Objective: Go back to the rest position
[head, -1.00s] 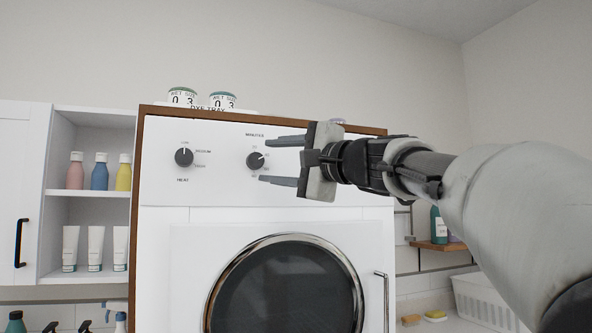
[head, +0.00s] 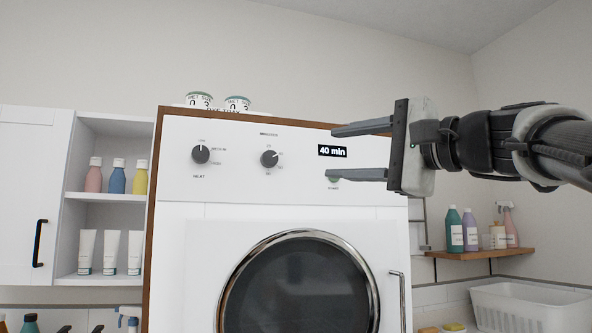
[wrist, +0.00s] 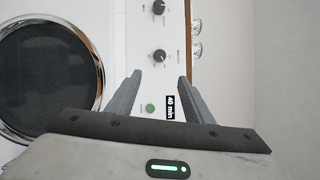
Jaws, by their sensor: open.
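My gripper (head: 360,151) is open and empty in front of the right part of the dryer's control panel (head: 235,180). In the head view its fingers point left, one above and one below the "40 min" display (head: 332,151). The minutes knob (head: 269,158) and the heat knob (head: 201,154) are left of the fingertips, apart from them.
Two small cans (head: 237,103) stand on top of the dryer. A shelf with bottles and tubes (head: 100,197) is at the left. A wooden shelf with bottles (head: 480,253) and a white basket (head: 530,301) are at the right. The wall above is clear.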

